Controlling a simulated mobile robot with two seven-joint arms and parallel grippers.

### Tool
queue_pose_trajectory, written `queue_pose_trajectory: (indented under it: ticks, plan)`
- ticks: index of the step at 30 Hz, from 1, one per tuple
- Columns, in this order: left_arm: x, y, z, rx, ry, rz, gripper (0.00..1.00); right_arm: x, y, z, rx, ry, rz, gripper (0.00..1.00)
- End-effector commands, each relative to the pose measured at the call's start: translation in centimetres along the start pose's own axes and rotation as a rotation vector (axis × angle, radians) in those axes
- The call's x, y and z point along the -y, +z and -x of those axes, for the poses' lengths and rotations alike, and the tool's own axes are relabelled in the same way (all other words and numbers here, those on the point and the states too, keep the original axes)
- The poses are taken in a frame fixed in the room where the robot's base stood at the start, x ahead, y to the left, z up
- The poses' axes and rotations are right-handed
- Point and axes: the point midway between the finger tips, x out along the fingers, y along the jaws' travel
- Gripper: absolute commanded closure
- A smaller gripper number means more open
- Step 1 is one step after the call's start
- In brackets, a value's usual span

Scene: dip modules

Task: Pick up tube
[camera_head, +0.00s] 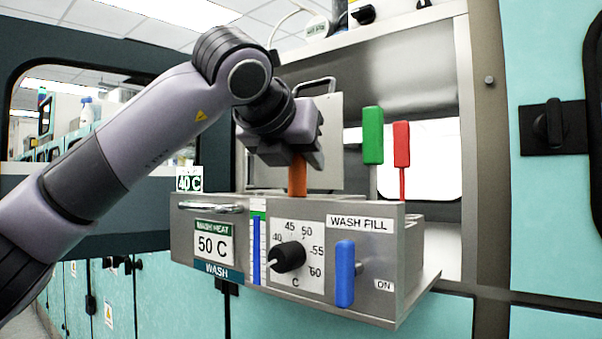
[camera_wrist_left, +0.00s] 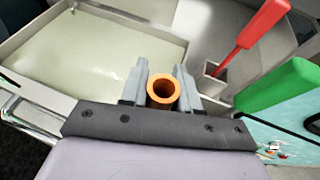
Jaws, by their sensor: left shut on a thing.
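The orange tube (camera_head: 297,176) stands upright between the fingers of my left gripper (camera_head: 298,160) in the head view, its lower end hidden behind the front of the wash unit. In the left wrist view the tube (camera_wrist_left: 163,91) shows as an open orange ring between the two grey fingers of my left gripper (camera_wrist_left: 162,82), which is shut on it. How deep its lower end sits cannot be told. My right gripper is not in view.
The wash unit (camera_head: 340,285) has a dial (camera_head: 288,257) and a blue handle (camera_head: 345,273) on its front. A green handle (camera_head: 373,135) and a red handle (camera_head: 401,145) rise close to the right of my gripper. A liquid-filled basin (camera_wrist_left: 90,60) lies beside it.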

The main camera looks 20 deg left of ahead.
Motion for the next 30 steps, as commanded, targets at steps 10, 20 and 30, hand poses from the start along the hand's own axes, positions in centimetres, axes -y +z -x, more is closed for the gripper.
queue_pose_trajectory:
  ticks: [10, 20, 30]
  plan:
    - [0.1, 4.1, 1.7, 0.003, -0.001, 0.001, 1.0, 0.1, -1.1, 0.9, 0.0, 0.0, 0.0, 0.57]
    - [0.1, 9.2, 3.9, 0.002, -0.001, 0.0, 1.0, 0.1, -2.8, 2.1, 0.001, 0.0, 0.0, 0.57]
    - [0.1, 14.6, 6.1, 0.001, -0.001, 0.0, 1.0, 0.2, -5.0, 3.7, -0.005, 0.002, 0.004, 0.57]
